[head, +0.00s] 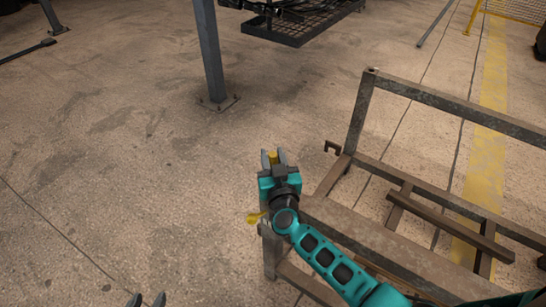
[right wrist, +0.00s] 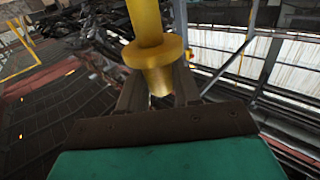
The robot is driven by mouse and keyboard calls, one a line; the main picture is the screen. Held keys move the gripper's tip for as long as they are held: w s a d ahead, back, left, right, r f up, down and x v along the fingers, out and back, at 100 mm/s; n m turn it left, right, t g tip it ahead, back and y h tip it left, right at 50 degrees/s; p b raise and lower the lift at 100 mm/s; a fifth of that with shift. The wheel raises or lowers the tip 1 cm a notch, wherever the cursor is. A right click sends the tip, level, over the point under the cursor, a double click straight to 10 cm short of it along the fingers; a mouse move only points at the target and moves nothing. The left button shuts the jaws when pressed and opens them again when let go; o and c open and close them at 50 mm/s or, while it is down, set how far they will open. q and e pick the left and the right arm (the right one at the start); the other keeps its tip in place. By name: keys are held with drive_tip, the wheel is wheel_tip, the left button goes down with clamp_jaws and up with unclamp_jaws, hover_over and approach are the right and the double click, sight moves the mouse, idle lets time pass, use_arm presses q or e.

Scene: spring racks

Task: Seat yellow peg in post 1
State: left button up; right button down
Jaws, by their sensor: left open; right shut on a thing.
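My right gripper (head: 273,157) is shut on the yellow peg (head: 272,158), above the near left corner of the brown metal rack (head: 375,235). In the right wrist view the yellow peg (right wrist: 148,25) has a round collar and a short end below it, and stands between the fingers. Another yellow piece (head: 255,218) shows beside my right wrist; I cannot tell whether it joins the peg. A rack post (head: 270,250) stands below the wrist, its top hidden by my arm. I cannot tell which post is post 1. My left gripper (head: 147,300) shows only its fingertips, apart and empty.
A small hook-shaped bracket (head: 333,147) sticks out at the rack's left side. A loose-looking brown bar (head: 450,228) crosses the rack. A grey column (head: 210,50) and a dark mesh shelf (head: 300,25) stand further back.

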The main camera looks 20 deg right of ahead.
drive_tip(key=shift+r+p, duration=0.15)
drive_tip(key=shift+p, duration=0.55)
idle(1.2)
drive_tip(key=shift+f+b, duration=2.95)
drive_tip(key=shift+f, duration=0.65)
